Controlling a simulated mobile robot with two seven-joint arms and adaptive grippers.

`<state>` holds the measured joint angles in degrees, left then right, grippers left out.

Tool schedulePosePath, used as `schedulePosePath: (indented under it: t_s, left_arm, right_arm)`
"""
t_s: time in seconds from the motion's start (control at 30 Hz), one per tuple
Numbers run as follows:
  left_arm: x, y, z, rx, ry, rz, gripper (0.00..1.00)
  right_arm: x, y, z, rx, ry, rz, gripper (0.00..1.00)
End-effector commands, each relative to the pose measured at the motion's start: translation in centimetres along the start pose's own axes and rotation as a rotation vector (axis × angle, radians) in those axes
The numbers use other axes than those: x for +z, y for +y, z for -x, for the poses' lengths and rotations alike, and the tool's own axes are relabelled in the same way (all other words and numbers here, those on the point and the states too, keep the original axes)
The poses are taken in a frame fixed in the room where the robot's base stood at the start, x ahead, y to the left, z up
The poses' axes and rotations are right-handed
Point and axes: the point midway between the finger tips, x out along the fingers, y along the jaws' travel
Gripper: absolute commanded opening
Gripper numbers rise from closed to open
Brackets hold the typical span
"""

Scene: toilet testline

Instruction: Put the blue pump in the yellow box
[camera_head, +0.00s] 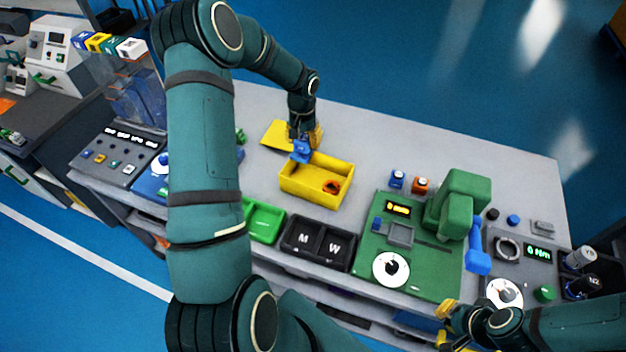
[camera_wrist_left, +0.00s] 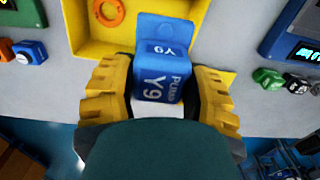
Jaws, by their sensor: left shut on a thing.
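The blue pump (camera_head: 301,152), a block lettered "PUMP Y9", is held between the yellow fingers of my left gripper (camera_head: 305,138). The left wrist view shows the pump (camera_wrist_left: 162,75) between both fingers. The yellow box (camera_head: 305,188) is open-topped on the white table, with an orange round part (camera_head: 331,187) inside. The pump is at the box's far edge and overlaps its rim in the picture; I cannot tell its height above it. My right gripper (camera_head: 446,326) is at the bottom right, its yellow fingers apart and empty, away from the box.
A flat yellow piece (camera_head: 276,135) lies behind the box. A green tray (camera_head: 264,222) and black M and W bins (camera_head: 318,243) stand in front. A green machine (camera_head: 410,245) is to the right, with small blue and orange parts behind it. The table's far right is bare.

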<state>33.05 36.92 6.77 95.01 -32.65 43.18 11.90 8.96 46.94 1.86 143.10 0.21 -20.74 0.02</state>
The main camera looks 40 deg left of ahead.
Motion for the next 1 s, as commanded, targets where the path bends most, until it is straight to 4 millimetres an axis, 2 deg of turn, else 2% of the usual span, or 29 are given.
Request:
schedulePosePath:
  t_s: [0.33, 0.57, 0.8, 1.0]
  left_arm:
    - [0.1, -0.1, -5.3, 0.001, -0.002, 0.017, 0.06]
    - [0.1, -0.1, -6.9, 0.0, -0.001, 0.016, 0.06]
    - [0.1, -0.1, -9.8, 0.001, -0.001, 0.016, 0.06]
    - [0.1, -0.1, -9.8, 0.0, 0.0, 0.015, 0.06]
  right_arm:
    - [-0.1, -0.1, 0.2, 0.0, 0.0, 0.0, 0.0]
    - [-0.1, -0.1, 0.3, -0.001, 0.0, 0.0, 0.0]
    - [-0.1, -0.1, 0.4, -0.001, 0.0, 0.0, 0.0]
    - [-0.1, -0.1, 0.4, -0.001, 0.0, 0.0, 0.0]
